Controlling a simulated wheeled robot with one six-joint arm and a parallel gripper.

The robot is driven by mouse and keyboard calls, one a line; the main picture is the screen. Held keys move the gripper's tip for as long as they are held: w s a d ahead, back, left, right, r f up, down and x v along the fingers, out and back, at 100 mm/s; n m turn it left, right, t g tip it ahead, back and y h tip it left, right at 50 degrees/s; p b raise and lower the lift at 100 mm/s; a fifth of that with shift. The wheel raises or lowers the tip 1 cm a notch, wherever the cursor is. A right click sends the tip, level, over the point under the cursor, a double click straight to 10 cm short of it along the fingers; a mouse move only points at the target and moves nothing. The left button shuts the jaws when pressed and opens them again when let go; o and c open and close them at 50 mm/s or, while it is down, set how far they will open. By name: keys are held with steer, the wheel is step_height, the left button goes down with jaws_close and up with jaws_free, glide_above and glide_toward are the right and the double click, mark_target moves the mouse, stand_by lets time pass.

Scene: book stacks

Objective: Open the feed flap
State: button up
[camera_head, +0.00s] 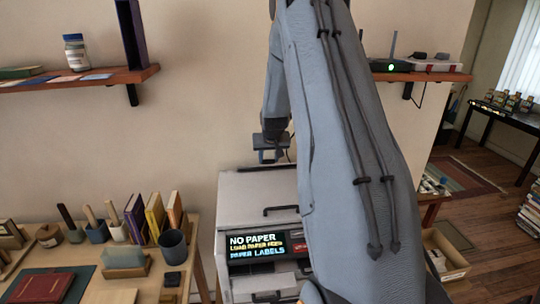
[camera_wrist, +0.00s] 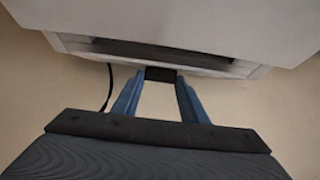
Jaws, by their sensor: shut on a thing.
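The grey printer (camera_head: 248,190) stands below my arm in the head view, with a lit screen (camera_head: 257,246) reading "NO PAPER" and a dark bar handle (camera_head: 282,210). My gripper (camera_head: 268,155) is just above its back top edge. In the wrist view the printer's pale edge with a long dark slot (camera_wrist: 150,48) fills the top. There my gripper's two blue fingers (camera_wrist: 161,80) are shut on a small dark tab (camera_wrist: 160,73) at that edge. I cannot tell for sure how far the feed flap is raised; my arm hides the printer's right side.
A wooden desk (camera_head: 205,240) with books, a dark cup (camera_head: 173,246) and small boxes is at the left. Wall shelves (camera_head: 100,82) hang at upper left and right. A dark cable (camera_wrist: 108,85) runs beside my fingers. An open box (camera_head: 445,250) is at the right.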

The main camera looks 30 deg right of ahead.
steer(key=w+g, duration=0.1)
steer(key=d+g+y+b, duration=0.1)
steer(key=shift+w+r+g+b, duration=0.15)
steer(key=shift+w+g+b, duration=0.15)
steer(key=shift+w+g, duration=0.1)
steer(key=shift+w+d+r+g+y+b, duration=0.15)
steer(key=shift+w+g+y+b, duration=0.3)
steer(key=shift+g+b, duration=0.4)
steer(key=o, duration=1)
steer(key=shift+o, duration=0.2)
steer(key=shift+r, duration=0.1)
step_height(320, 180, up, 8)
steer(key=b, duration=0.3)
steer(key=shift+s+f, duration=0.2)
steer(key=shift+s, duration=0.25)
